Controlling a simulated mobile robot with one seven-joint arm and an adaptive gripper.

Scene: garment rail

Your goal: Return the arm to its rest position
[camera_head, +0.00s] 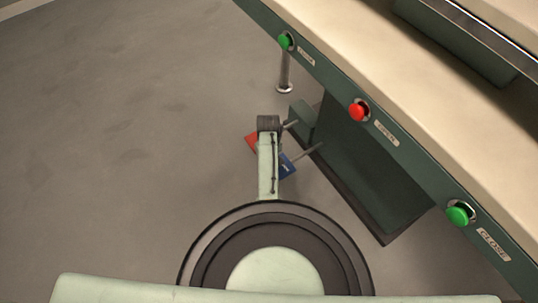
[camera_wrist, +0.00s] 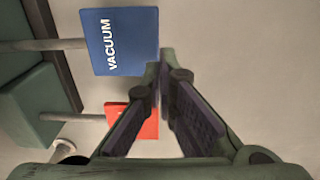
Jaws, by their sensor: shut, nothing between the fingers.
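My gripper (camera_wrist: 162,78) shows in the wrist view with its two dark-padded fingers meeting at the tips, shut and empty. It points at the floor region beside the pedals. In the head view my pale green arm reaches forward from the round base and hides the gripper. A blue pedal (camera_wrist: 118,40) marked VACUUM lies just left of the fingertips in the wrist view. A red pedal (camera_wrist: 148,122) is partly hidden behind the left finger. I cannot tell the gap between the fingers and the pedals.
A pressing table (camera_head: 420,95) runs diagonally along the right, with a green upper button (camera_head: 285,41), a red button (camera_head: 359,111) and a green CLOSE button (camera_head: 460,214) on its edge. A dark green cabinet (camera_head: 365,165) stands beneath it. The floor (camera_head: 110,130) on the left is clear.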

